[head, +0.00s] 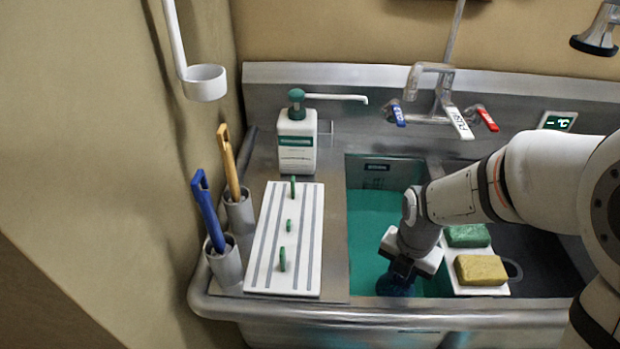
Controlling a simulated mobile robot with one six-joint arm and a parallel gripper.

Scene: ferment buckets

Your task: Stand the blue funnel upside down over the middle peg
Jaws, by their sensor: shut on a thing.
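A white board (307,245) with grey stripes lies left of the sink and bears three green pegs in a row. The middle peg (289,225) is bare and looks shorter than the back peg (293,187) and the front peg (282,262). My gripper (399,270) points down at the front of the sink basin, right of the board. It is shut on a dark blue thing, the blue funnel (395,286), which shows just below the jaws. The jaws hide much of the funnel, and I cannot tell which way up it is.
The basin (372,215) holds teal liquid. A green sponge (467,236) and a yellow sponge (481,269) lie right of my gripper. A soap bottle (297,140) stands behind the board. Holders with a blue-handled tool (208,210) and a yellow-handled tool (229,163) stand left.

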